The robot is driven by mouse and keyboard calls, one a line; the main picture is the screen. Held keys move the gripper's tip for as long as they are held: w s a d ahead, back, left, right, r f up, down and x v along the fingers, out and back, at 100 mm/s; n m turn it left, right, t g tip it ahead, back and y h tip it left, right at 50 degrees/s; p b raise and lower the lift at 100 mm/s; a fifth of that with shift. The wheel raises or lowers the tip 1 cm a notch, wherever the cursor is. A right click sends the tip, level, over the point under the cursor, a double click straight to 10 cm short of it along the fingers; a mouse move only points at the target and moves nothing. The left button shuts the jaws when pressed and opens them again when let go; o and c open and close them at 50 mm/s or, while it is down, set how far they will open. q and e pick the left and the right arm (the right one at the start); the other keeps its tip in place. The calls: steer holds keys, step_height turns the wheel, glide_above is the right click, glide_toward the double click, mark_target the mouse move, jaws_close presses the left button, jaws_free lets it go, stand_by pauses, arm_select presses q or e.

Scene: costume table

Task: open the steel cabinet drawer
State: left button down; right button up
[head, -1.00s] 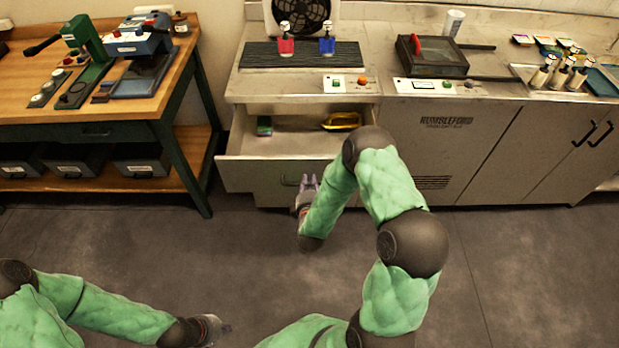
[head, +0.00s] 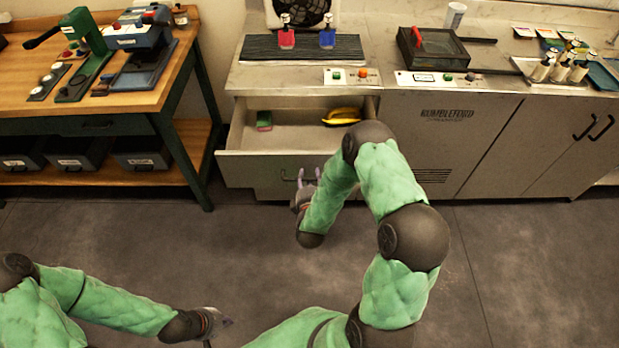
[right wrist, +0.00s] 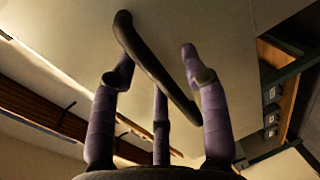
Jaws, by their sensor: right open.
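The steel cabinet drawer (head: 262,168) stands open, pulled out from under the counter at the left end of the steel cabinet. A green block (head: 264,121) and a yellow item (head: 342,116) lie inside it. My right gripper (head: 308,176) is at the drawer's front, beside its dark handle (head: 286,179). In the right wrist view my right gripper (right wrist: 158,72) is open, and the dark bar handle (right wrist: 150,62) runs between its purple fingers, not clamped. My left gripper (head: 220,322) is low over the floor, away from the cabinet; its fingers are too small to judge.
A wooden workbench (head: 165,100) with green and blue machines and dark bins below stands to the left. The counter holds red and blue bottles, a fan, a dark lidded tray (head: 432,52) and small bottles. Grey floor (head: 110,235) is open before the furniture.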

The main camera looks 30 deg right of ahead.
steer(key=v, duration=1.2)
steer(key=shift+f, duration=0.15)
steer(key=a+f+m+g+y, duration=0.5)
steer(key=a+f+m+y, duration=0.2)
steer(key=a+f, duration=0.3)
steer(key=s+a+f+m+g+y, duration=0.2)
steer(key=s+a+f+m+g, duration=0.1)
steer(key=s, duration=0.3)
steer(key=s+a+f+m+g+y, duration=0.3)
steer(key=s+a+f+m+g, duration=0.1)
steer(key=s, duration=0.2)
steer(key=shift+s+a+g, duration=0.2)
steer(key=shift+a+g, duration=0.05)
steer(key=shift+g, duration=0.15)
